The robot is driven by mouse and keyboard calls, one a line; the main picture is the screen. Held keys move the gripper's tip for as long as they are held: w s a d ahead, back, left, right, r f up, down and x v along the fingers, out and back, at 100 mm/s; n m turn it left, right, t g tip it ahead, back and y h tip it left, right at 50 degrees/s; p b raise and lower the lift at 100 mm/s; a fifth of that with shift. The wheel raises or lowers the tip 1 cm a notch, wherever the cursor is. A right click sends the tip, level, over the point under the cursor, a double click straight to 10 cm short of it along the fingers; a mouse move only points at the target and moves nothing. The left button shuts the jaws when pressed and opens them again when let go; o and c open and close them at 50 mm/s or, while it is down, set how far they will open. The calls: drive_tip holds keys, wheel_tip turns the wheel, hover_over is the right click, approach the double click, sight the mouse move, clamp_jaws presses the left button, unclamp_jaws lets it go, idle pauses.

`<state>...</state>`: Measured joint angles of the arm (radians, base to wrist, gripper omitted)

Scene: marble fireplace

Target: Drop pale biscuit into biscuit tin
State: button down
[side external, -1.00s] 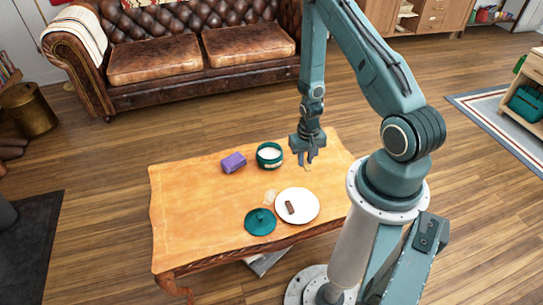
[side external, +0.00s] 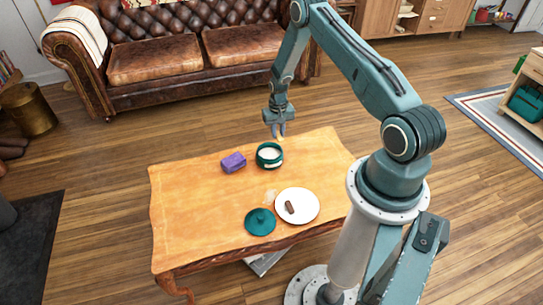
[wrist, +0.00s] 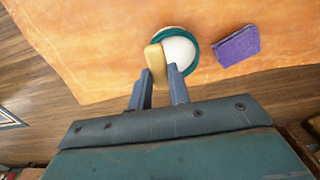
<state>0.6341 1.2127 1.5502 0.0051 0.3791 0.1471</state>
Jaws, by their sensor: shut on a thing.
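My gripper (side external: 279,134) is shut on the pale biscuit (wrist: 156,65), which sticks out past the fingertips in the wrist view. The biscuit also shows as a small pale bit (side external: 281,138) in the side view. The biscuit tin (side external: 269,163) is a round green open tin with a white inside, standing on the wooden table. The gripper is above the tin, a little to its right and rear in the side view. In the wrist view the biscuit overlaps the left part of the tin's rim (wrist: 194,48).
A purple block (side external: 233,163) lies left of the tin on the table (side external: 190,215). A white plate (side external: 308,206) with a brown biscuit (side external: 290,207) and a round green lid (side external: 260,222) are nearer the front. The table's right end is bare.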

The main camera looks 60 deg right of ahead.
drive_tip(key=shift+w+d+r, duration=0.25)
drive_tip(key=shift+w+d, duration=0.6)
drive_tip(key=shift+w, duration=0.35)
drive_tip(key=shift+w+d+r, duration=0.2)
drive_tip(key=shift+w+d, duration=0.65)
drive_tip(key=shift+w, duration=0.3)
drive_tip(key=shift+f, duration=0.1)
drive_tip(key=shift+f, duration=2.85)
drive_tip(key=c, duration=1.2)
unclamp_jaws()
drive_tip(key=shift+c, duration=0.2)
drive_tip(key=shift+r, duration=0.1)
wheel_tip(320, 180, up, 14)
drive_tip(key=shift+f, duration=0.2)
